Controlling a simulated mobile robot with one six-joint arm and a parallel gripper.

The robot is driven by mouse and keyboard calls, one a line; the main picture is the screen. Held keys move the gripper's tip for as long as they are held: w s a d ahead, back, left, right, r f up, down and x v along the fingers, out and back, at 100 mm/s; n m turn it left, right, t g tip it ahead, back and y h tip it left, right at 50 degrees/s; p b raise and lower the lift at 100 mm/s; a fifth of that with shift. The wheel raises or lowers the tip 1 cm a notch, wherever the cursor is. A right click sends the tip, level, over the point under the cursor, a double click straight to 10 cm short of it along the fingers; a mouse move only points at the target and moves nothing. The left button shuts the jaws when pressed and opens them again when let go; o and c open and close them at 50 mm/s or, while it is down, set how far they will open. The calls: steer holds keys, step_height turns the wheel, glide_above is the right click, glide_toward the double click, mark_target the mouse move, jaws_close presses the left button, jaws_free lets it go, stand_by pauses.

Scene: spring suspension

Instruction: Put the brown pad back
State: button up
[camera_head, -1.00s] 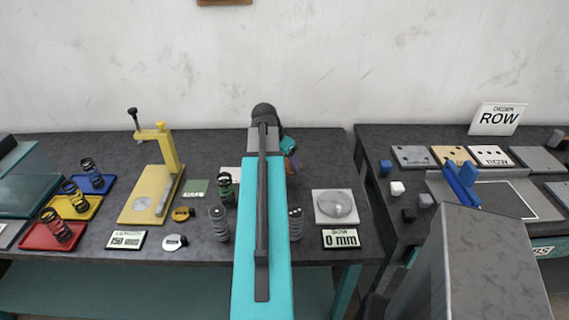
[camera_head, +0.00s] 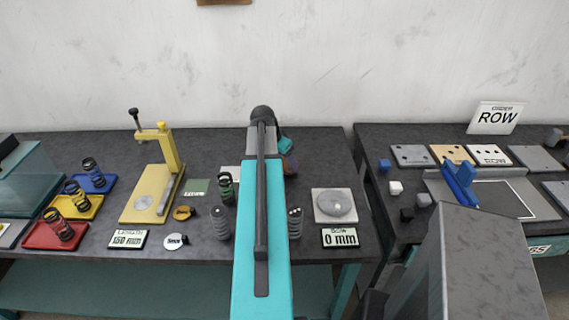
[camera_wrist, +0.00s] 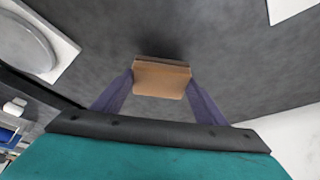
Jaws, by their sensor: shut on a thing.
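The brown pad (camera_wrist: 161,80) shows in the wrist view as a small tan block with a darker brown far edge. My gripper (camera_wrist: 160,88) is shut on it, with a purple finger on each side. The pad is over the dark table top, and a dark shadow lies beyond it. I cannot tell the gap to the table. In the head view my arm hides most of the gripper and the pad.
A white plate with a grey disc (camera_head: 336,203) lies right of my arm. Grey springs (camera_head: 219,222) stand close on both sides of the arm. A yellow press (camera_head: 160,180) and coloured trays (camera_head: 62,233) are to the left. A second table (camera_head: 398,215) is right, past a gap.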

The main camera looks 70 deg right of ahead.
steer(key=shift+f+p, duration=0.3)
steer(key=shift+f, duration=0.6)
steer(key=shift+f, duration=0.1)
steer(key=o, duration=1)
steer(key=shift+r, duration=0.2)
steer(key=b+v, duration=0.3)
steer(key=v, duration=0.8)
steer(key=shift+r, duration=0.4)
steer(key=shift+a, duration=0.15)
steer(key=shift+w, duration=0.15)
